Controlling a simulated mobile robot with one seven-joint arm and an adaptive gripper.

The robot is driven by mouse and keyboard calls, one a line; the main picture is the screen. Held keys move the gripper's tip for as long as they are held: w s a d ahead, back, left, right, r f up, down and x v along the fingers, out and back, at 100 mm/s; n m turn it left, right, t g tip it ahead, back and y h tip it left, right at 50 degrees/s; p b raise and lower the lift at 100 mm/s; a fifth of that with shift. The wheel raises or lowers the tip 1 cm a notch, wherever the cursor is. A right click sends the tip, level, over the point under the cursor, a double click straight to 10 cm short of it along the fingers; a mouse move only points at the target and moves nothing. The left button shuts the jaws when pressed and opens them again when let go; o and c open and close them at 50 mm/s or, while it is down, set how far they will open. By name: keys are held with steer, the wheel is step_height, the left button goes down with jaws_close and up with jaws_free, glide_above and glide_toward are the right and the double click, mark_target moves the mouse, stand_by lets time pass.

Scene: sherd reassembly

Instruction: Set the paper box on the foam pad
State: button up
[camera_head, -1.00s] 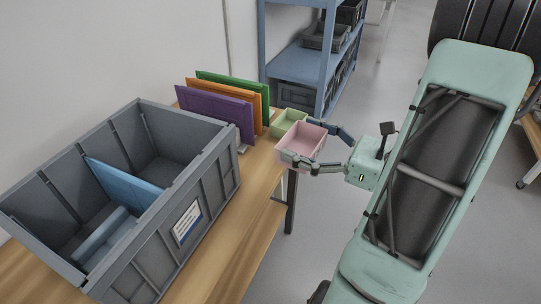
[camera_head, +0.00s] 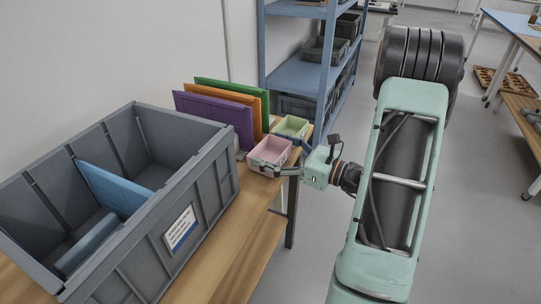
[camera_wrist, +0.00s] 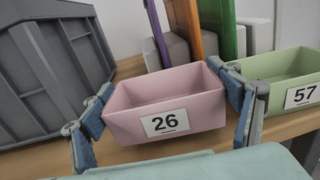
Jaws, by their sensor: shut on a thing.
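A pink open-topped box (camera_head: 266,153) sits between the fingers of my gripper (camera_head: 271,158) at the near edge of the wooden table. In the wrist view the pink box (camera_wrist: 168,112) carries a white label "26", and the gripper fingers (camera_wrist: 165,84) close on its left and right sides. It looks level and empty. A green open box (camera_head: 290,127) stands behind and to the right; in the wrist view the green box (camera_wrist: 286,70) is labelled "57". I cannot tell which is the paper box by material. I cannot make out a foam pad.
A large grey crate (camera_head: 205,178) with blue panels inside stands left of the pink box. Purple (camera_head: 214,119), orange and green upright panels stand behind it in grey blocks (camera_wrist: 172,52). A blue shelf rack (camera_head: 290,75) stands beyond.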

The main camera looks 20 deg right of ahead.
steer(key=shift+f, duration=0.6)
steer(key=shift+f, duration=0.2)
steer(key=o, duration=1)
